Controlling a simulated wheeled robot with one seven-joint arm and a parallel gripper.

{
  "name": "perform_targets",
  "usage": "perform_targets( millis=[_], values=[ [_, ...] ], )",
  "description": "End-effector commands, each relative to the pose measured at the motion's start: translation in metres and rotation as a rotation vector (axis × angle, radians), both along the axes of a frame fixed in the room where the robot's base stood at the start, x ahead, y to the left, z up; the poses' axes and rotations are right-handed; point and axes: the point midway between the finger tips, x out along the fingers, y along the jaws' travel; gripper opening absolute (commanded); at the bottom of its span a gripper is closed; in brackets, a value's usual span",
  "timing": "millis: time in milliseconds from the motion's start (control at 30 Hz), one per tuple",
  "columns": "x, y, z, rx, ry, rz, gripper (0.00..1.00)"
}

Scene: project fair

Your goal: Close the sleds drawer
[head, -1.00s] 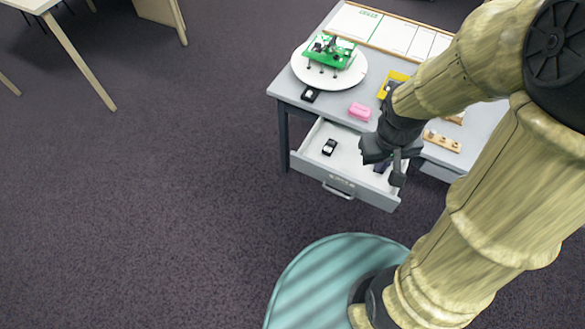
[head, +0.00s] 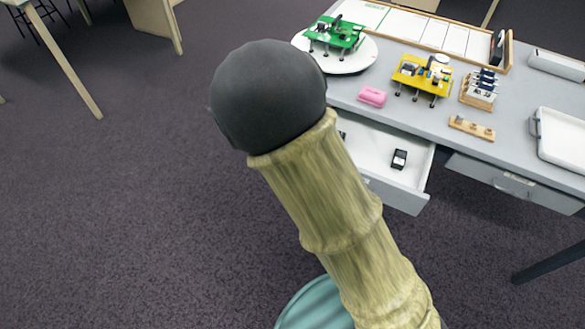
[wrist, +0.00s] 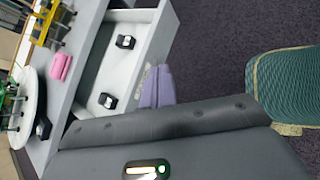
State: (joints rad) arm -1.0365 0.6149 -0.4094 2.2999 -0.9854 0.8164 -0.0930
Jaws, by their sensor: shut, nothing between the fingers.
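The sleds drawer (head: 408,197) stands open from the desk in the head view, with its front partly hidden by my arm. In the wrist view the open drawer (wrist: 107,67) shows its white inside, with two small black sleds with white tops (wrist: 125,42) (wrist: 106,101) lying in it. One sled (head: 399,159) also shows in the head view. My gripper (wrist: 157,86) appears in the wrist view as pale purple fingers, shut and empty, by the outer side of the drawer front. I cannot tell if they touch it. In the head view my arm hides the gripper.
The grey desk (head: 505,112) carries a white turntable (head: 351,62) with a green board, a pink block (head: 372,96), a yellow stand (head: 422,76) and a white tray (head: 563,140). A second drawer (head: 510,184) beside it is shut. Open carpet lies left of the desk.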

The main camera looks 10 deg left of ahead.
Motion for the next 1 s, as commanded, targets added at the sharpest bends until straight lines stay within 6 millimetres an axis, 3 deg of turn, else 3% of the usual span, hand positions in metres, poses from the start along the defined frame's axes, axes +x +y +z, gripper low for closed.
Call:
perform_targets(
  millis=[33,200,500,633,767,1000],
  values=[
    [0.005,0.011,-0.026,-0.058,-0.003,0.073,0.0],
    [0.022,0.05,-0.06,-0.243,-0.037,0.301,0.0],
    [0.033,0.146,-0.11,-0.565,-0.166,0.695,0.0],
    [0.029,0.183,-0.12,-0.664,-0.226,0.816,0.0],
    [0.026,0.199,-0.121,-0.707,-0.254,0.867,0.0],
    [0.026,0.2,-0.119,-0.71,-0.255,0.871,0.0]
  ],
)
